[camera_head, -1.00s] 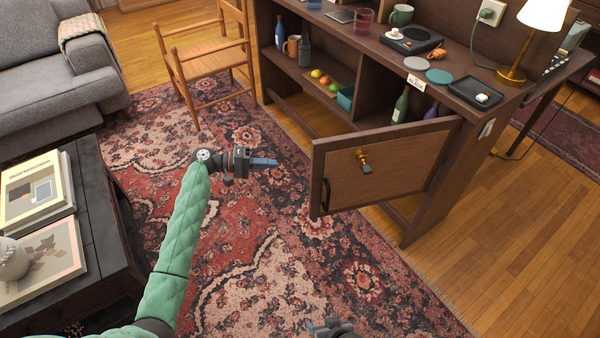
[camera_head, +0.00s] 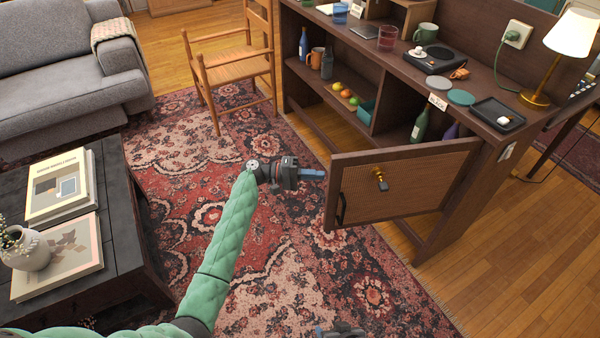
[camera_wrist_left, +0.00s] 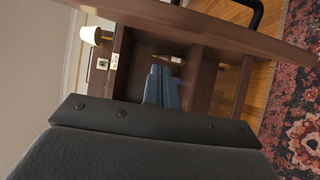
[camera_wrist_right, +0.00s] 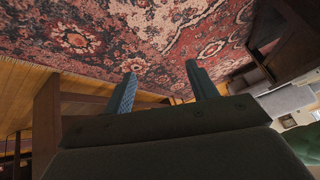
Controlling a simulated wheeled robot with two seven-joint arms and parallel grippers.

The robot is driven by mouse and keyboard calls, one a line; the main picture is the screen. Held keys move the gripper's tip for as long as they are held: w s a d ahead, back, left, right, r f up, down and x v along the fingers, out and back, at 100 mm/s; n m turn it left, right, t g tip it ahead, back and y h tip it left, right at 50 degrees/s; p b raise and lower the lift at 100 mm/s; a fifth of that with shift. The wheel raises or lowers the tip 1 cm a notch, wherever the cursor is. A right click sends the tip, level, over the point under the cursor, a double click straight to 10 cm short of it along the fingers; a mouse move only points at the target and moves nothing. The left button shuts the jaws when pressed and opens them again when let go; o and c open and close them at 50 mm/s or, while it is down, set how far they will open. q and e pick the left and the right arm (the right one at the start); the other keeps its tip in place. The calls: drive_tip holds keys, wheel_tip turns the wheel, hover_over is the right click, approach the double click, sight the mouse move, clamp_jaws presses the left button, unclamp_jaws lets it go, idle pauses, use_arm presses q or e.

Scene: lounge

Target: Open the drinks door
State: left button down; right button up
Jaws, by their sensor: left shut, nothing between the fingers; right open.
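A wooden chair (camera_head: 228,62) stands behind my left gripper. A dark coffee table (camera_head: 122,225) with books is at left. The cabinet top (camera_head: 400,72) holds a lamp (camera_head: 571,35), mugs and a tray (camera_head: 497,113). The patterned rug (camera_head: 285,260) in front is clear.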

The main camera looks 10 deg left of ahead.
use_arm(q)
drive_tip(key=shift+s+d+p, duration=0.2)
drive_tip(key=shift+s+d, duration=0.05)
drive_tip(key=shift+s, duration=0.7)
drive_tip(key=shift+s+d+p, duration=0.2)
drive_tip(key=shift+s+d, duration=0.05)
drive_tip(key=shift+s, duration=0.7)
use_arm(e)
drive_tip(key=shift+g, duration=0.3)
drive_tip(key=shift+d+r, duration=0.1)
drive_tip(key=shift+r, duration=2.1)
